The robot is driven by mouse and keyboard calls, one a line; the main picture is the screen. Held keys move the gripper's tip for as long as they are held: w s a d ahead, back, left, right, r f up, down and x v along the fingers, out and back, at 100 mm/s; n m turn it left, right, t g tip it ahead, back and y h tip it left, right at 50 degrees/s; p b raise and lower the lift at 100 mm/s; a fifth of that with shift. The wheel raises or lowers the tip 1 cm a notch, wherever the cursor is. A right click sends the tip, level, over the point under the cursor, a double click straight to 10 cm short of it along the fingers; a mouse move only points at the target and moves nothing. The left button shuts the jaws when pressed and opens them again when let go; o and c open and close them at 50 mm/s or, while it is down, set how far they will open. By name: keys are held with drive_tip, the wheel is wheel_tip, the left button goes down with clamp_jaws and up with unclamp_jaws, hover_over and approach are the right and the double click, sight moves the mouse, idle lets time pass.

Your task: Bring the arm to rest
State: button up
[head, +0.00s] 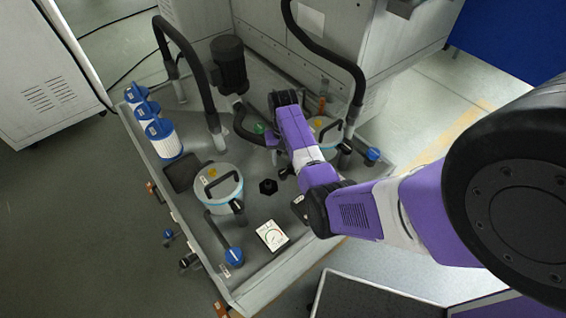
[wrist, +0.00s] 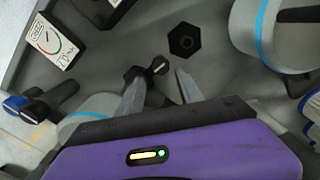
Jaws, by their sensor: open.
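My purple arm reaches in from the right over a grey tray-like bench (head: 262,295) in the head view. In the wrist view my gripper (wrist: 161,88) is open, its two grey fingers apart and pointing down over the grey bench surface. In the head view the fingers are mostly hidden by the arm.
A lidded canister (head: 222,188) stands left of the arm, another (head: 326,128) close to its right. A dial card (head: 272,236) lies near the front. Blue-capped filters (head: 160,135), a black motor (head: 229,65) and upright hoses (head: 196,75) stand farther back. Open floor lies left.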

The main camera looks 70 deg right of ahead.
idle(0.7)
drive_tip(key=w+d+r+t+h, duration=0.4)
drive_tip(key=w+d+r+h, duration=0.1)
drive_tip(key=w+d, duration=0.15)
drive_tip(key=a+r+n+t+h, duration=0.2)
drive_tip(key=a+r+t, duration=0.1)
drive_tip(key=a, duration=0.4)
drive_tip(key=a+r+n+t+h, duration=0.1)
drive_tip(key=a+r+n+t, duration=0.25)
drive_tip(key=a, duration=0.35)
drive_tip(key=s+a+r+n+t+y, duration=0.2)
drive_tip(key=s+a+r, duration=0.35)
drive_tip(key=a, duration=0.45)
drive_tip(key=s+a+r+n+t+y+b, duration=0.15)
drive_tip(key=s+a+r, duration=0.25)
drive_tip(key=s+a, duration=0.4)
drive_tip(key=s+a+r+n+t+y, duration=0.25)
drive_tip(key=s+a+r, duration=0.25)
drive_tip(key=a, duration=0.6)
drive_tip(key=s+a+f+g+y, duration=0.1)
drive_tip(key=s+a+y, duration=0.1)
drive_tip(key=s, duration=0.3)
drive_tip(key=shift+a+f+g, duration=0.3)
drive_tip(key=shift+g, duration=0.05)
drive_tip(key=shift+s, duration=0.1)
